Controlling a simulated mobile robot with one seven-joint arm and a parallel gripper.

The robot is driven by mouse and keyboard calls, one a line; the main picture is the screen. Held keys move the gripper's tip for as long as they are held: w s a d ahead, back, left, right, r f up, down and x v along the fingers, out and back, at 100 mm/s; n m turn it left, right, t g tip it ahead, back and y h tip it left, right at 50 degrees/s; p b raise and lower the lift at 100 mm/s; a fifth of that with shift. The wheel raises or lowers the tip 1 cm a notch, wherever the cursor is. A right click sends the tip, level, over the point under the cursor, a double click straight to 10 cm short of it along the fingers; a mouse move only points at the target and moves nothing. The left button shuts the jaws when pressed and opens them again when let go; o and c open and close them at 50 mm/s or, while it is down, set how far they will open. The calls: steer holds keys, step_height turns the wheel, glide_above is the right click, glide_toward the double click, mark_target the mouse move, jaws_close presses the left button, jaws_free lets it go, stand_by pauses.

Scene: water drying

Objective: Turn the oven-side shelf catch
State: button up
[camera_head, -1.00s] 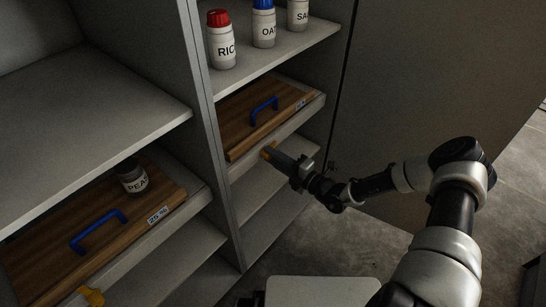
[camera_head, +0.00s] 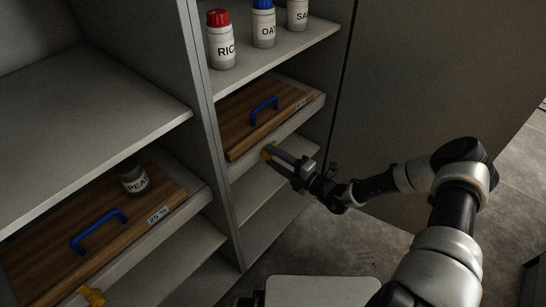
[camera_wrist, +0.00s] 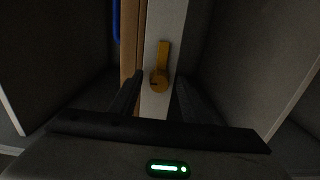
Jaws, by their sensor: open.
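A yellow catch (camera_head: 266,152) sits on the pale front edge of the right-hand shelf, below a wooden board (camera_head: 246,125) with a blue handle. In the wrist view the catch (camera_wrist: 160,76) has a round hub and a lever lying along the pale strip. My gripper (camera_head: 276,160) is open at this catch. In the wrist view its two dark fingers (camera_wrist: 157,95) stand on either side of the hub, with gaps; contact cannot be told. A second yellow catch (camera_head: 91,296) is at the lower left, under another board (camera_head: 50,245).
Jars labelled RIC (camera_head: 221,50), OAT (camera_head: 263,28) and SA stand on the shelf above. A PEA jar (camera_head: 132,180) stands on the left board. An upright divider (camera_head: 213,130) separates the bays. A dark panel (camera_head: 420,90) stands to the right. Floor (camera_head: 310,245) lies below.

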steer(key=p+v, duration=0.1)
steer(key=v, duration=1.6)
